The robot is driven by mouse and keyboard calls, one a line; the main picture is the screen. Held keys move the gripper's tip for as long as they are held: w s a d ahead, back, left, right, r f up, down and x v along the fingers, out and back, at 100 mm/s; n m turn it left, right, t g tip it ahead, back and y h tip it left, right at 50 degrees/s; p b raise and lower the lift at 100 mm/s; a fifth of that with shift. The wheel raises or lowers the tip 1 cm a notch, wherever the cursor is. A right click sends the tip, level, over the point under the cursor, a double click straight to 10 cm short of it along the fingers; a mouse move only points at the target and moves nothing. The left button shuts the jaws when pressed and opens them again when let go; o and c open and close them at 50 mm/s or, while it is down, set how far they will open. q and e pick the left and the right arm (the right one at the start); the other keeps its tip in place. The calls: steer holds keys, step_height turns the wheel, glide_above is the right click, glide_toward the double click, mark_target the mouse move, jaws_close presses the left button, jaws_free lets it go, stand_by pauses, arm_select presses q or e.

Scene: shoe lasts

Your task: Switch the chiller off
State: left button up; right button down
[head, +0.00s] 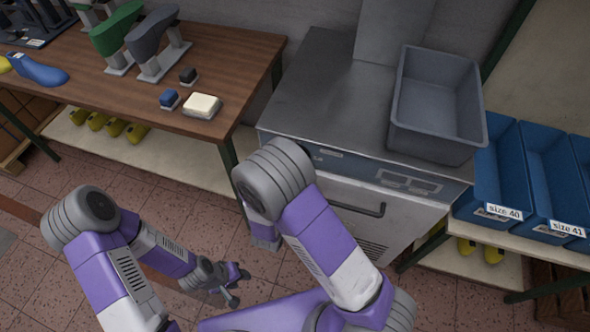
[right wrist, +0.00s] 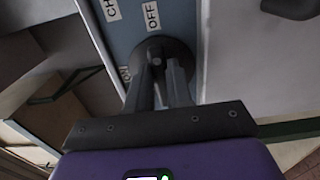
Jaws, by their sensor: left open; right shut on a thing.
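The grey metal chiller (head: 320,95) stands against the wall in the head view, with a blue control strip and a dark door handle (head: 372,211) on its front. In the right wrist view a round dark knob (right wrist: 181,48) sits on the blue panel, beside an OFF label (right wrist: 151,15) and an ON label (right wrist: 125,74). My right gripper (right wrist: 162,78) is shut on this knob; the knob's pointer is hard to make out. In the head view my right arm hides the knob and right gripper. My left gripper (head: 239,286) is open and empty, low over the floor.
A grey bin (head: 438,100) stands on top of the chiller. A wooden table (head: 235,75) with shoe lasts, a blue block and a pale block is at left. Blue size-labelled bins (head: 497,180) stand at right. Tiled floor is clear left of the chiller.

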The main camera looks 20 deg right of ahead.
stand_by(0.5)
steer(key=c, duration=1)
jaws_free()
steer(key=v, duration=0.7)
steer(key=shift+s+a, duration=0.2)
steer(key=shift+s, duration=0.1)
steer(key=shift+p, duration=0.3)
